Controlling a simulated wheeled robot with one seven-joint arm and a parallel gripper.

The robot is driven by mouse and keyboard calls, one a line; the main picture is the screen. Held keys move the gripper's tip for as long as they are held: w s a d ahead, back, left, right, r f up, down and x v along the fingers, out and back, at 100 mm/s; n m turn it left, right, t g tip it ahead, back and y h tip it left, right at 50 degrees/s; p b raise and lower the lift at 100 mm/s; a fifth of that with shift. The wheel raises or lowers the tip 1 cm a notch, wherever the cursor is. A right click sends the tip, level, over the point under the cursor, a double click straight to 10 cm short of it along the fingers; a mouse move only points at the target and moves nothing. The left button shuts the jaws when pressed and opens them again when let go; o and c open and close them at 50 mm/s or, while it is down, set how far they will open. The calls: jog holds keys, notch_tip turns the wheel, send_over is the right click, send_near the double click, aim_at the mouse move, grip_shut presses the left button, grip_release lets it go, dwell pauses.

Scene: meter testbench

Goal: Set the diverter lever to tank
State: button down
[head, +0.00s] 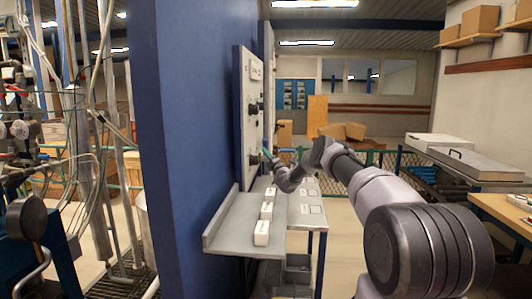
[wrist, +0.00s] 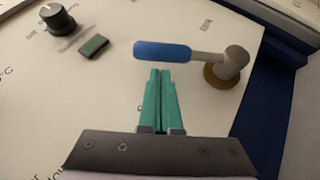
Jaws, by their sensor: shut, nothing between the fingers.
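The diverter lever (wrist: 163,51) shows in the wrist view as a blue handle on a grey stem, joined to a round grey hub on a brown base at the right. The handle points left from the hub. My gripper (wrist: 160,72) has green fingers, shut together and empty. Their tips lie just below the blue handle in the picture; I cannot tell whether they touch it. In the head view my gripper (head: 267,155) is small, close to the white panel (head: 252,84). The labels around the lever are too small to read.
A black knob (wrist: 58,19) and a small green display (wrist: 94,46) sit on the panel left of the lever. Below the panel, a grey shelf (head: 225,228) carries several white blocks. A blue pillar (head: 180,150) stands left of the panel.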

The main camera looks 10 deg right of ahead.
aim_at(266, 145)
jog(key=shift+w+d+r, duration=0.15)
jog(key=shift+w+r, duration=0.1)
jog(key=shift+w, duration=0.1)
dwell(0.3)
jog(key=shift+w+d+r+m+g+h, duration=0.2)
jog(key=shift+w+r+m+g+h, duration=0.2)
jog(key=shift+r+m, duration=0.1)
jog(key=shift+w+d+r+m+g+h, duration=0.15)
jog(key=shift+w+r+m+g+h, duration=0.25)
jog(key=shift+r+m, duration=0.1)
jog(key=shift+w+d+r+m+g+h, duration=0.2)
jog(key=shift+w+r+m+g+h, duration=0.2)
jog(key=shift+w+r+m+g, duration=0.2)
jog(key=shift+w+d+g, duration=0.1)
jog(key=shift+w+g, duration=0.2)
jog(key=shift+w, duration=0.05)
jog(key=shift+w+d+r, duration=0.2)
jog(key=shift+w, duration=0.4)
jog(key=shift+w+d+r, duration=0.2)
jog(key=shift+w, duration=0.45)
jog(key=shift+w+d+r, duration=0.2)
jog(key=shift+w, duration=0.5)
